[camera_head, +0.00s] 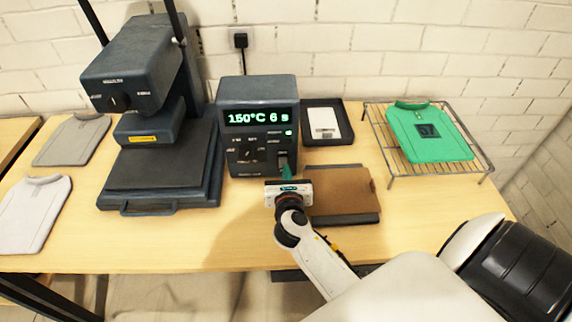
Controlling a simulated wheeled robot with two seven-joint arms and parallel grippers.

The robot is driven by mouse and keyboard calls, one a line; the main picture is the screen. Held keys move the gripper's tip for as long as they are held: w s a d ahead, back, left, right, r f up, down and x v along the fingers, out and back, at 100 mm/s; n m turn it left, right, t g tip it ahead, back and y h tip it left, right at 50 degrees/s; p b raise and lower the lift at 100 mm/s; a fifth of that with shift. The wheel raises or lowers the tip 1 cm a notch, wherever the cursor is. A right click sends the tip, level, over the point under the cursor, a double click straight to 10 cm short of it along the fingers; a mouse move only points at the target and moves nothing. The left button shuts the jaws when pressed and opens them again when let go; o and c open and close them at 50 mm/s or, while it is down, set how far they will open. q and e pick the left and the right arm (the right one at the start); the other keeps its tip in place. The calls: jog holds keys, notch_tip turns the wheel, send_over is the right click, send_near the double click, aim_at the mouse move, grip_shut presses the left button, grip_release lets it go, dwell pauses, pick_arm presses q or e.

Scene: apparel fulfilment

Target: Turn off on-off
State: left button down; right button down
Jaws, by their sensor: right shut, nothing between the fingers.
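The control box (258,92) stands on the table in the middle of the head view. Its lit green display reads 150°C 6 s, and a small green light glows below it. A knob sits at the left of its front, and a switch (283,158) sits at the lower right. My right gripper (287,172) is shut and empty, with its fingertips right at the lower part of the switch. I cannot tell whether they touch it. The gripper hides the box's lower right corner. My left gripper is not in view.
A heat press (160,184) stands left of the box, with grey shirts (72,140) beside it. A brown board (345,190) lies right of my gripper, below a black tray (342,137). A wire rack (386,166) holds a green shirt (428,138). The front table strip is clear.

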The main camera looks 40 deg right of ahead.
jog(key=shift+w+d+r, duration=0.1)
jog(key=shift+w+d, duration=0.35)
jog(key=shift+w, duration=0.3)
jog(key=shift+w+d+r+p, duration=0.15)
jog(key=shift+r+p, duration=0.1)
jog(key=shift+p, duration=0.25)
jog(key=shift+w, duration=0.1)
jog(key=shift+f, duration=0.15)
